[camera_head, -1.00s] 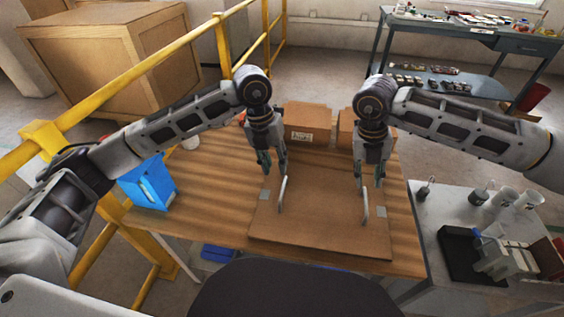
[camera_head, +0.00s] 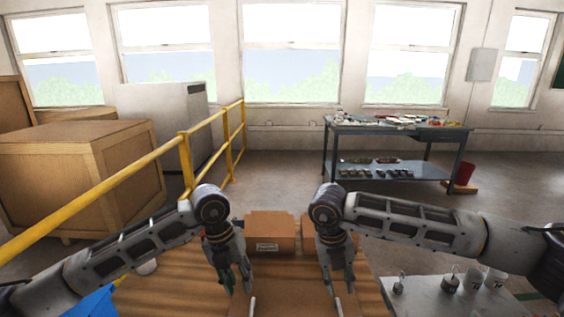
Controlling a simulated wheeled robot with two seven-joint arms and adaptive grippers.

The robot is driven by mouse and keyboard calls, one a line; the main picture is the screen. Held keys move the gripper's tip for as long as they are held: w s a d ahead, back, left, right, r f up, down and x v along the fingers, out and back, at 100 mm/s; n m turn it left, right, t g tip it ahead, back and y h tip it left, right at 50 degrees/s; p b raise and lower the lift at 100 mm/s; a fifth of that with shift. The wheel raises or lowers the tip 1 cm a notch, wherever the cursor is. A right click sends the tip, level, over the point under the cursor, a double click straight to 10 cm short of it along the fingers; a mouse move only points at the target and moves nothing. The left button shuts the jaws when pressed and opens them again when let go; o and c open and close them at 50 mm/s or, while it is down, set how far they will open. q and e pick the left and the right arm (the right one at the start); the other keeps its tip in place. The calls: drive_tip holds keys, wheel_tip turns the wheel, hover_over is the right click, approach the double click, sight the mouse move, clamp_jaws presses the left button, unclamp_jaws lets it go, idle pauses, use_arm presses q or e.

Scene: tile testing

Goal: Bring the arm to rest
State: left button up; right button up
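My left gripper (camera_head: 237,282) hangs over the wooden table (camera_head: 180,290), fingers pointing down, beside a brown board (camera_head: 290,300) with two upright pale handles. My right gripper (camera_head: 338,283) hangs in the same way over the right part of the board. Neither gripper shows anything between its fingers. The fingers look a little apart on both. The left handle (camera_head: 252,307) and right handle (camera_head: 339,307) show only their tops at the bottom edge, near the fingertips. Whether the fingertips touch them cannot be told.
Cardboard boxes (camera_head: 270,231) stand behind the grippers on the table. A yellow railing (camera_head: 160,153) runs along the left, with a wooden crate (camera_head: 80,170) beyond. A blue container (camera_head: 92,303) is at lower left. A grey side table (camera_head: 440,300) with cups is at right. A workbench (camera_head: 395,150) stands behind.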

wheel_tip(320, 180, up, 18)
drive_tip(key=p, duration=1.7)
drive_tip(key=shift+r+p, duration=0.25)
drive_tip(key=shift+p, duration=0.15)
drive_tip(key=shift+r+p, duration=0.45)
